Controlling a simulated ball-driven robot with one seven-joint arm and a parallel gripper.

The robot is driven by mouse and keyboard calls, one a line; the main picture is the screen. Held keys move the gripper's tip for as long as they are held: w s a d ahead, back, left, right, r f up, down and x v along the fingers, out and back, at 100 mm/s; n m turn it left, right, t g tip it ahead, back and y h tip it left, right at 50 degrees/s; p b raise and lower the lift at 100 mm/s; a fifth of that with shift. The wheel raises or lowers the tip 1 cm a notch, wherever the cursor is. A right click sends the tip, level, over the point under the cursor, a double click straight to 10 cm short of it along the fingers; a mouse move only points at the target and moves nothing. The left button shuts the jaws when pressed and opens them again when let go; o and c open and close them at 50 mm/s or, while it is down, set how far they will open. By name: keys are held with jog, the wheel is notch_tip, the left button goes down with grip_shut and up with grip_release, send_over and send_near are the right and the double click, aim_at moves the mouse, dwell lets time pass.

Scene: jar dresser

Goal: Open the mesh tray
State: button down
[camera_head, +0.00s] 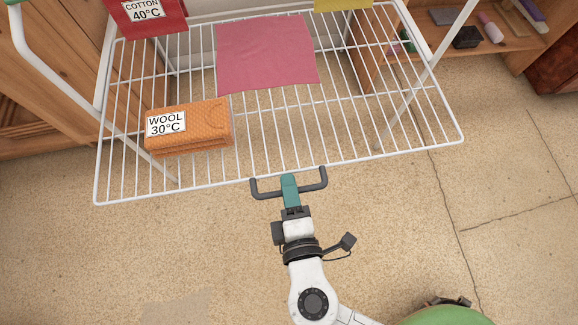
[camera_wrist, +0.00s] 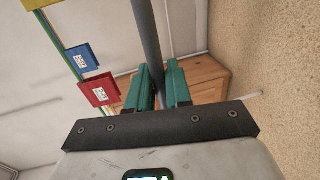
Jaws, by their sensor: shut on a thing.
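The mesh tray (camera_head: 210,185) is a white wire rack across the upper part of the head view. A dark grey U-shaped handle (camera_head: 312,189) sits at the middle of its front edge. My gripper (camera_head: 290,183) has teal fingers and reaches the handle from the front. In the wrist view, the handle bar (camera_wrist: 147,38) runs between the two teal fingers (camera_wrist: 164,82), which are shut on it. The exact contact is partly hidden by the fingers.
An orange folded cloth labelled WOOL (camera_head: 190,128) and a flat pink cloth (camera_head: 266,53) lie on or show through the wire rack. A red COTTON item (camera_head: 148,18) is at the back left. Wooden shelves (camera_head: 490,45) stand right. The floor in front is clear.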

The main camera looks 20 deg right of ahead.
jog(key=c, duration=1.2)
grip_release()
jog(key=p+v, duration=0.2)
jog(key=v, duration=0.8)
jog(key=shift+s+a, duration=0.1)
jog(key=shift+s, duration=0.3)
